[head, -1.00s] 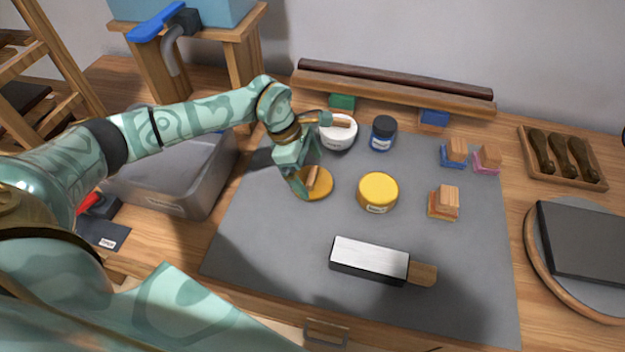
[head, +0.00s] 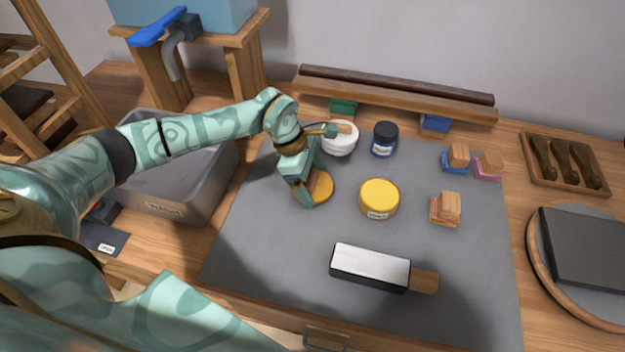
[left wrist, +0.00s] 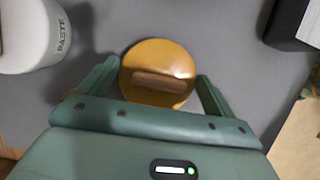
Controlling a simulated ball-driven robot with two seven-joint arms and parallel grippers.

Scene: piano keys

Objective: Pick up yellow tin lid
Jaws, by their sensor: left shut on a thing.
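A round orange-yellow lid (head: 323,184) with a wooden bar handle lies at the left of the grey mat (head: 275,225). My left gripper (head: 310,198) is down at the lid and hides part of it in the head view. In the left wrist view the lid (left wrist: 158,52) sits between the two fingers of my left gripper (left wrist: 160,82), its wooden bar crosswise; the fingers are shut on it. I cannot tell whether it is clear of the mat. A yellow-topped tin (head: 379,194) stands to the right, apart from the gripper. My right gripper is not in view.
A white paste jar (head: 341,143) and a blue jar (head: 384,140) stand behind. A block with a wooden handle (head: 370,266) lies in front. Small wood-topped blocks (head: 447,207) are at the right, a grey bin (head: 185,195) at the left. The mat's front left is clear.

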